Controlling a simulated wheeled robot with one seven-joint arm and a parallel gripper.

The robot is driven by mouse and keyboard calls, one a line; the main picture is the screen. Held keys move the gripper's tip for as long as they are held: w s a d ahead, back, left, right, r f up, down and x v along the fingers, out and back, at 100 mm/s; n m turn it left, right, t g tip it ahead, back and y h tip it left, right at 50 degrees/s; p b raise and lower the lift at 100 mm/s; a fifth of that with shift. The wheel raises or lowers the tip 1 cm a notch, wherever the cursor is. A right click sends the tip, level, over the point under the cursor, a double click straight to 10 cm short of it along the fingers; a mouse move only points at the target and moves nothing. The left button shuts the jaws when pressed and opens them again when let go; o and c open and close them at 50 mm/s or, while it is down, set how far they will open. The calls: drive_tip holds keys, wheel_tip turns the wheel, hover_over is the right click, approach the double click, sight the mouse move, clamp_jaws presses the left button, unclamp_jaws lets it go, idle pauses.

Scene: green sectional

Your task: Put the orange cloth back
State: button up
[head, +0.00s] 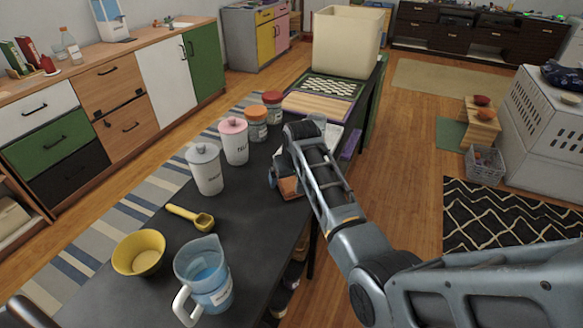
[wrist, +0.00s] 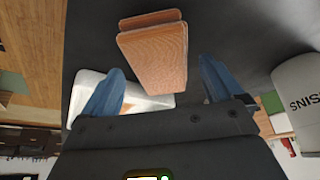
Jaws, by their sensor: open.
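The orange cloth (head: 289,187) lies folded on the dark countertop (head: 245,225), partly hidden by my arm in the head view. In the wrist view the cloth (wrist: 154,62) is a folded orange-brown stack lying ahead of and between the fingertips. My gripper (wrist: 160,82) is open, with blue fingers on either side of the cloth's near end and nothing visibly held. In the head view my gripper (head: 282,170) is right at the cloth, mostly hidden by its own links. I cannot tell whether the fingers touch it.
A white object (wrist: 140,101) lies close by the cloth. White (head: 205,170) and pink (head: 234,142) canisters and several jars stand along the counter's left edge. A yellow scoop (head: 190,216), yellow bowl (head: 139,253) and blue measuring jug (head: 204,275) are nearer. A beige bin (head: 345,42) stands behind.

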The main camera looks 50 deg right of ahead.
drive_tip(key=v, duration=1.1)
drive_tip(key=shift+n+t+h, duration=0.3)
drive_tip(key=shift+t, duration=0.1)
drive_tip(key=s+f, duration=0.1)
drive_tip(key=s+a+f, duration=0.1)
drive_tip(key=f, duration=0.1)
drive_tip(key=s+a+f, duration=0.1)
drive_tip(key=s+f, duration=0.1)
drive_tip(key=shift+a, duration=0.2)
drive_tip(key=s+a+f+n+t, duration=0.1)
drive_tip(key=s+a+f+t, duration=0.15)
drive_tip(key=s+a, duration=0.45)
drive_tip(key=s+a+f+n+t, duration=0.2)
drive_tip(key=s+a+f, duration=0.15)
drive_tip(key=s, duration=0.75)
drive_tip(key=s+a+r+t, duration=0.2)
drive_tip(key=s+a+r, duration=0.1)
drive_tip(key=s+r, duration=0.3)
drive_tip(key=s+a+r+n+t+y, duration=0.1)
drive_tip(key=s+a+r, duration=0.3)
drive_tip(key=s+r, duration=0.2)
drive_tip(key=s+a+r+t+y, duration=0.1)
drive_tip(key=s+a+r+t, duration=0.1)
drive_tip(key=s+r, duration=0.4)
drive_tip(key=shift+s+a+r+t, duration=0.35)
drive_tip(key=shift+s+a, duration=0.4)
drive_tip(key=shift+s, duration=0.25)
